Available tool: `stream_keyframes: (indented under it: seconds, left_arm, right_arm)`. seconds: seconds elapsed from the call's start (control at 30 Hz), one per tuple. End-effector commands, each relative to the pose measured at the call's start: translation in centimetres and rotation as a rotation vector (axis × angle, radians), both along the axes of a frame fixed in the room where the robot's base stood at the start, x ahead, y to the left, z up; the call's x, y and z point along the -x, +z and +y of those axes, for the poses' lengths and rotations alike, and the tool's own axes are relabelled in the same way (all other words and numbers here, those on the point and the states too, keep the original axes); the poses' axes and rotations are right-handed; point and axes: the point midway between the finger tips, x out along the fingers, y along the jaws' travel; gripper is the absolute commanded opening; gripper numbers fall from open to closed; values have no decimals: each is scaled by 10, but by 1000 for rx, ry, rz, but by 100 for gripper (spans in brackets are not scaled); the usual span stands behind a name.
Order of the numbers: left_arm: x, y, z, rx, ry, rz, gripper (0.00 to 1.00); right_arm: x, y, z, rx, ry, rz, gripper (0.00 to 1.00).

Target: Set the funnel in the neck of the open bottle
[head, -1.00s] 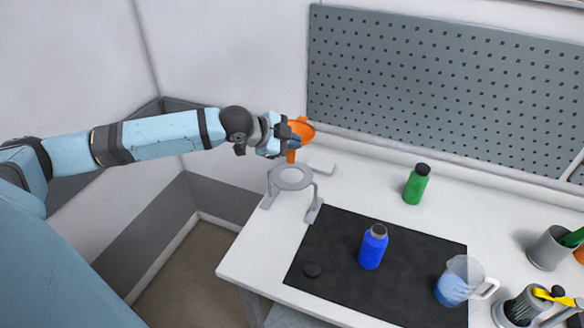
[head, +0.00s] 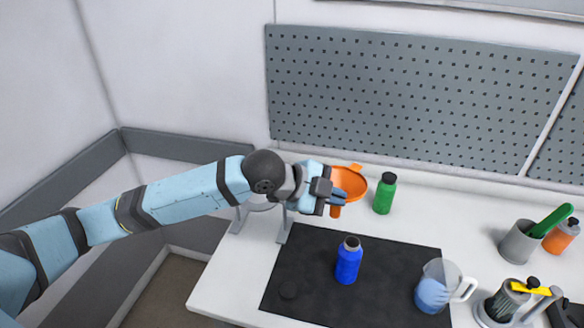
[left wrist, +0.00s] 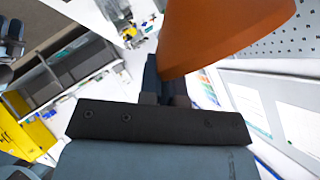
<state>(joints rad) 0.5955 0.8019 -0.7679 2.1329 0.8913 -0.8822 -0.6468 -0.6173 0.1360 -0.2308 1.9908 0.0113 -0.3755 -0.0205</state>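The orange funnel (head: 350,181) is held up above the worktop by my left gripper (head: 338,197), with its spout pointing down. The funnel also fills the upper middle of the left wrist view (left wrist: 220,35), beside the shut fingers (left wrist: 160,85). The open blue bottle (head: 348,262) stands upright on the black mat, below and slightly right of the funnel in the head view. A green bottle (head: 385,194) with a dark cap stands behind.
The black mat (head: 310,300) lies on the white worktop. A grey ring stand (head: 283,228) is partly hidden behind my left arm. A jug of blue liquid (head: 434,290) stands at the mat's right. A pegboard (head: 420,100) is behind.

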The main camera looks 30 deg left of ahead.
Motion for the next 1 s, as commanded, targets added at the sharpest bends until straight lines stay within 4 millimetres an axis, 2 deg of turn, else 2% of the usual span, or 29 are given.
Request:
stream_keyframes:
  seconds: [0.03, 0.1, 0.27, 0.47, 0.93, 1.0]
  left_arm:
    - [5, -2, -16, 6, -30, -8, 0]
    - [10, -3, -31, 8, -62, -19, 0]
    - [17, -4, -49, 8, -100, -31, 0]
    - [18, -12, -51, 8, -104, -32, 0]
    - [18, -56, -50, 8, -102, -31, 0]
    - [18, -60, -50, 8, -102, -31, 0]
  right_arm:
    - [0, -3, 0, -1, 1, 0, 43]
    - [0, -4, 1, -1, 3, 0, 43]
    - [0, -4, 2, -2, 5, -1, 43]
    - [-1, -10, 2, -2, 5, -5, 43]
    - [-1, -56, 1, -2, 5, -2, 43]
    - [-1, -57, 1, 0, 6, 1, 43]
